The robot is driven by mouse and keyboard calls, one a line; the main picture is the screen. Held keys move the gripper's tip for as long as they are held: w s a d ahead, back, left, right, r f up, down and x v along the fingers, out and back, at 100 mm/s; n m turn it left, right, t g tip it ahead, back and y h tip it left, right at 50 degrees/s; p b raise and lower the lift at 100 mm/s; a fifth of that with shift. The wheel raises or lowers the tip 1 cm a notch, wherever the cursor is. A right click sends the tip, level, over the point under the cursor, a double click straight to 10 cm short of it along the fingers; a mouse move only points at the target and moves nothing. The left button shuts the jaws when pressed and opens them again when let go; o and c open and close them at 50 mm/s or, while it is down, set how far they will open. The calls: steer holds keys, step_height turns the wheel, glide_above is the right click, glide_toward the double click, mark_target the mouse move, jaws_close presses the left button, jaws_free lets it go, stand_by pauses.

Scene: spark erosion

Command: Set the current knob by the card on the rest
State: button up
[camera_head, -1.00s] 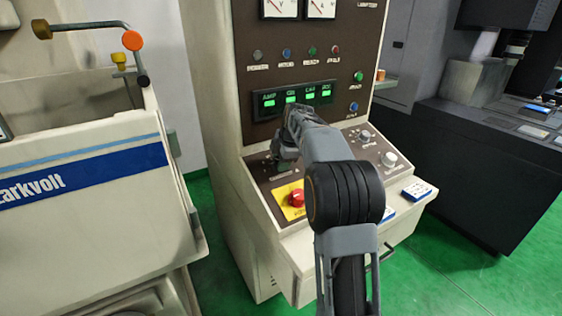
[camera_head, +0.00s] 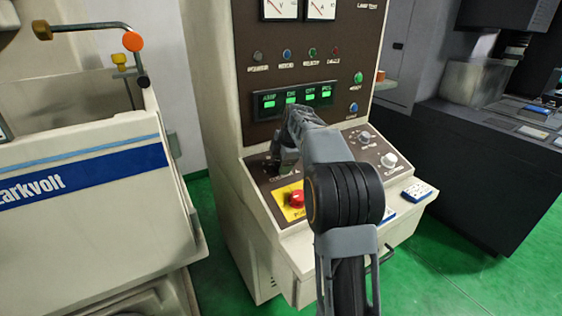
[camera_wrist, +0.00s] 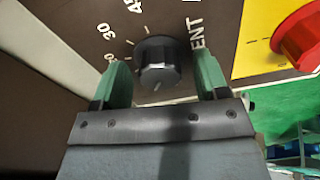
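The current knob (camera_wrist: 157,60) is a dark round knob with a pale pointer line, on a brown panel with a printed number scale and the letters "ENT". My gripper (camera_wrist: 162,82) is open, its two green fingers on either side of the knob with visible gaps. In the head view my gripper (camera_head: 281,160) is low over the left of the sloping panel, and my arm hides the knob. A blue-and-white card (camera_head: 417,191) lies on the front ledge at the right. Another blue-edged card (camera_head: 389,212) is partly hidden by my arm. Their print is too small to read.
A large pale knob (camera_head: 389,160) is at the panel's right. Four green displays (camera_head: 292,99) are above.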

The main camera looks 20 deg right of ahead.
steer(key=shift+r, duration=0.1)
steer(key=v, duration=1.3)
steer(key=shift+r+p, duration=0.3)
steer(key=shift+s, duration=0.15)
steer(key=s+a+f+m, duration=0.1)
steer(key=s+f+m, duration=0.1)
steer(key=f+m, duration=0.1)
steer(key=s+a+f+m, duration=0.1)
steer(key=f+m, duration=0.3)
steer(key=m, duration=0.2)
steer(key=s+a+f+m+h, duration=0.1)
steer(key=s+f+m, duration=0.1)
steer(key=m, duration=0.3)
steer(key=shift+s+f+g, duration=0.35)
steer(key=shift+f+g, duration=0.05)
steer(key=shift+f, duration=0.25)
steer(key=s+a+f+m, duration=0.1)
steer(key=s+a+f, duration=0.3)
steer(key=s, duration=0.5)
steer(key=s+a+f+m, duration=0.2)
steer(key=s+a+f, duration=0.1)
steer(key=s+a, duration=0.4)
steer(key=s, duration=0.3)
steer(key=shift+s+a+f+t, duration=0.25)
steer(key=shift+f+t, duration=0.05)
steer(key=shift+f, duration=0.1)
